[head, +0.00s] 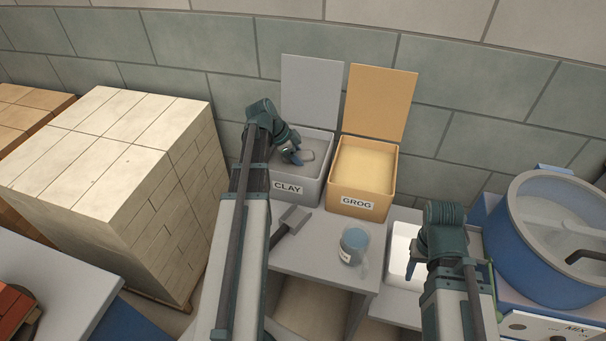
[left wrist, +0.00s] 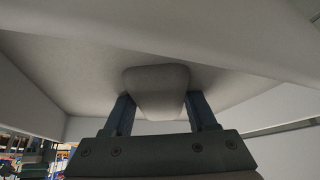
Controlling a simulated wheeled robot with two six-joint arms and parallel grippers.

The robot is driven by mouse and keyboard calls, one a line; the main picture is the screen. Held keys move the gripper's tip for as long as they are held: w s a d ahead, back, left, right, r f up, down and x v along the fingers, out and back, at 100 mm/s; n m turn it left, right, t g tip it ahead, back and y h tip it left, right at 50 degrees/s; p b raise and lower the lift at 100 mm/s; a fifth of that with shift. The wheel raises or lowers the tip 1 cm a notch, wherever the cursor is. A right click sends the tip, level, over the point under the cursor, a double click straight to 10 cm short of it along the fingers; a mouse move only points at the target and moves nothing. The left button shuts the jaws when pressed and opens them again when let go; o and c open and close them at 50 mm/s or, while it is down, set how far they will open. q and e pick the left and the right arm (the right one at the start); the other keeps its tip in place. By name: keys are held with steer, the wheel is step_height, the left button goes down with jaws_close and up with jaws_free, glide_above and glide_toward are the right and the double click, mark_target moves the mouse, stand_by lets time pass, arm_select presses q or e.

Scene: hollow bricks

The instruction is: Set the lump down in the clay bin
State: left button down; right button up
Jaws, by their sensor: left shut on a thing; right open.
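The grey clay bin (head: 311,190), labelled CLAY, stands on the bench against the wall with its lid up. My left gripper (head: 296,157) reaches into the bin's open top. It is shut on a grey lump (head: 307,155). In the left wrist view the lump (left wrist: 157,88) sits between the two fingers of the left gripper (left wrist: 160,112), with the grey clay surface (left wrist: 75,85) close behind it. I cannot tell whether the lump touches the clay. My right gripper (head: 428,268) is open and empty over the white container, at the lower right.
The orange GROG bin (head: 358,206) stands open just right of the clay bin. A white container (head: 400,247) and a blue mixer (head: 548,245) stand right, stacked pale bricks (head: 110,190) left.

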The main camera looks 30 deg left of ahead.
arm_select(q)
steer(key=shift+f+b, duration=1.8)
steer(key=shift+f, duration=0.1)
steer(key=shift+f, duration=0.15)
steer(key=shift+c, duration=1)
jaws_free()
steer(key=shift+r, duration=0.25)
steer(key=shift+r+p, duration=0.3)
steer(key=p+v, duration=0.8)
steer(key=v, duration=0.1)
steer(key=shift+a+r, duration=0.1)
steer(key=shift+r, duration=0.1)
steer(key=shift+p+v, duration=0.95)
steer(key=shift+v, duration=0.1)
steer(key=shift+s+a+f, duration=0.1)
steer(key=shift+s, duration=0.05)
